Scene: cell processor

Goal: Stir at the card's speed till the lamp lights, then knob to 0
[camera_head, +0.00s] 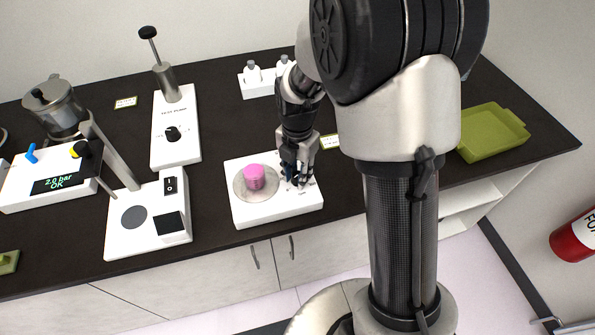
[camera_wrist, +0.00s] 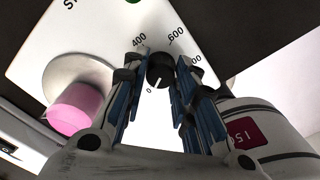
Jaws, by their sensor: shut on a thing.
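The white stirrer (camera_head: 275,211) stands on the dark bench with a pink-filled vessel (camera_head: 255,177) on its round plate. The vessel also shows in the wrist view (camera_wrist: 75,108). My gripper (camera_head: 295,178) is at the right side of the stirrer. In the wrist view its blue-padded fingers are shut on the black knob (camera_wrist: 160,66). The marks 400 and 600 show beyond the knob and 0 on its near side. A white line shows near the 0, but I cannot read the setting surely. I cannot make out a lit lamp. A small card (camera_head: 330,141) lies behind the stirrer, its text unreadable.
A white device with a black plate (camera_head: 171,228) stands left of the stirrer. A green tray (camera_head: 492,133) lies at the right. My arm covers part of the bench.

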